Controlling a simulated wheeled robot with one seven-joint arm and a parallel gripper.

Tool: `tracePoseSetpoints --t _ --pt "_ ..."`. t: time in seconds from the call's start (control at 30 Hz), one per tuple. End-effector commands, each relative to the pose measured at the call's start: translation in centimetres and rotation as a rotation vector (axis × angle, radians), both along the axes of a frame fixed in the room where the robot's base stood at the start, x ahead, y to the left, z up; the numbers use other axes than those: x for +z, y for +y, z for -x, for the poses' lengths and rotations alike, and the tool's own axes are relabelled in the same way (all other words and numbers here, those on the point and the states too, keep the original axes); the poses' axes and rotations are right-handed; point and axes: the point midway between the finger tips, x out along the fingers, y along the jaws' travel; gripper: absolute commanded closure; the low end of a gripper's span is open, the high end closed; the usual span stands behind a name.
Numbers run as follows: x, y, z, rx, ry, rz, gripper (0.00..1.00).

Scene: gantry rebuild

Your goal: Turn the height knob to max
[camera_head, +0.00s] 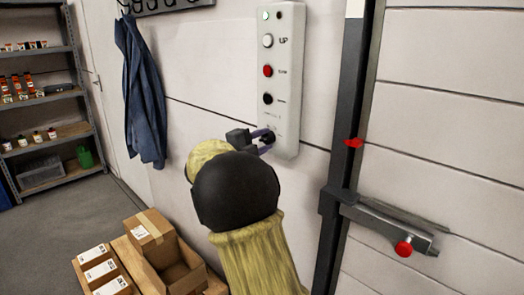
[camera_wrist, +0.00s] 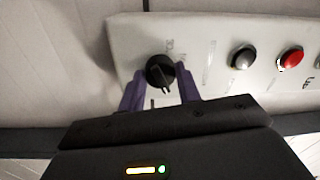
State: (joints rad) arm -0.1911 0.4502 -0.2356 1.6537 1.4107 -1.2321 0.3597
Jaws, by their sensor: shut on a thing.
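The height knob (camera_wrist: 161,72) is a black rotary knob with a raised grip bar, at the end of a white control panel (camera_head: 278,60) on the wall. My gripper (camera_wrist: 160,92) has its two purple fingers on either side of the knob, shut on it. In the head view, my gripper (camera_head: 265,140) is at the panel's lower end, and the fingers and my arm partly hide the knob. The markings around the knob are too blurred to read.
The panel also carries a white UP button (camera_head: 267,41), a red button (camera_head: 267,71) and a black button (camera_head: 267,99). A dark door frame (camera_head: 350,100) stands to the right, with a red-knobbed latch (camera_head: 404,248). Cardboard boxes (camera_head: 150,235) sit low at left. A blue coat (camera_head: 143,95) hangs on the wall.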

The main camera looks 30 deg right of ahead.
Motion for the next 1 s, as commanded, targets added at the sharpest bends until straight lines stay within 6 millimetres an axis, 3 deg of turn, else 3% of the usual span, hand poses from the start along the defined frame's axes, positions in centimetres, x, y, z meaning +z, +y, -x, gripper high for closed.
tracePoseSetpoints --t 0.57,0.6,0.67,1.0 --pt "-0.12 -0.03 0.03 -0.002 -0.038 -0.017 0.9" --pt "-0.13 -0.03 0.03 -0.002 -0.038 -0.017 0.59" --pt "-0.12 -0.03 0.03 -0.002 -0.038 -0.016 0.47" --pt "-0.07 0.16 0.03 0.0 -0.037 -0.015 0.45"
